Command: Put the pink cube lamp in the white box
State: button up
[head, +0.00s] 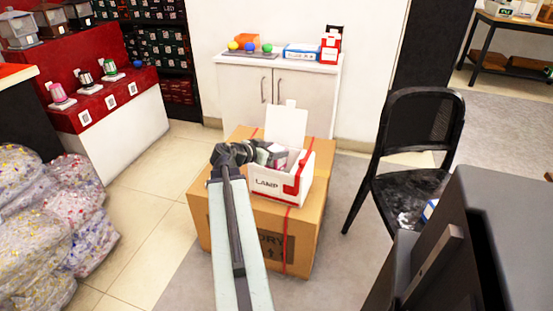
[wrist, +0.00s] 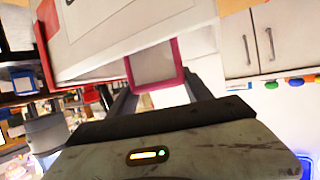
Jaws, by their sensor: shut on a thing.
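The white box (head: 268,190), marked "LAMP" and trimmed in red, stands open on a large cardboard box, its flap raised at the back. My gripper (head: 262,153) is at the left side of its opening. In the wrist view my gripper (wrist: 158,92) is shut on the pink cube lamp (wrist: 155,68), which shows a pale face with a pink rim. A white and red box wall (wrist: 135,30) fills the top of that view and hides part of the lamp. In the head view the lamp is mostly hidden by my gripper; I cannot tell how deep it sits.
The cardboard box (head: 225,212) stands on the floor under the white box. A black chair (head: 415,180) is to the right. A white cabinet (head: 300,95) with small coloured balls stands behind. Clear bags (head: 75,220) are piled at the left. Tiled floor (head: 150,225) is free between.

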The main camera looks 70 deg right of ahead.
jog(key=shift+f+b, duration=1.1)
jog(key=shift+f, duration=0.65)
jog(key=o, duration=1.6)
jog(key=shift+r, duration=0.1)
